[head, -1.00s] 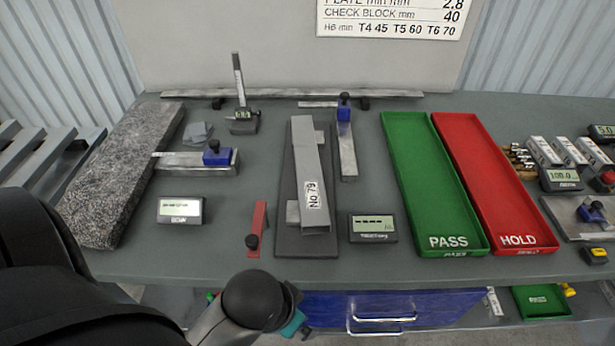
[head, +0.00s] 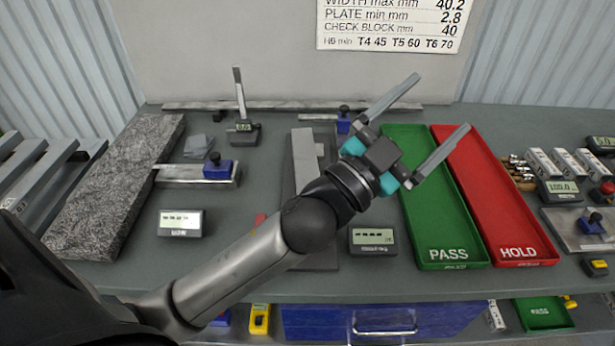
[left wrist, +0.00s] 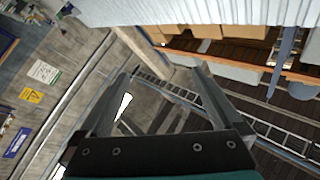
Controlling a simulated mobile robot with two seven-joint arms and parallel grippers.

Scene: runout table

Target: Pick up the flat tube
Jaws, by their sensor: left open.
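A grey flat-sided tube (head: 304,152) lies lengthwise on a dark base plate in the middle of the bench; its near part and label are hidden behind my left arm. My left gripper (head: 443,103) is open and empty, raised above the bench, right of the tube and over the far end of the green tray. In the left wrist view, its two fingers (left wrist: 163,72) are apart with nothing between them. That view shows the room's floor and shelving, not the tube. My right gripper is not in view.
The green PASS tray (head: 437,215) and red HOLD tray (head: 505,215) stand empty to the right. A speckled stone slab (head: 115,190) lies at the left. Small displays (head: 180,222) and gauges stand around. More grey bars (head: 50,185) rest beyond the bench's left end.

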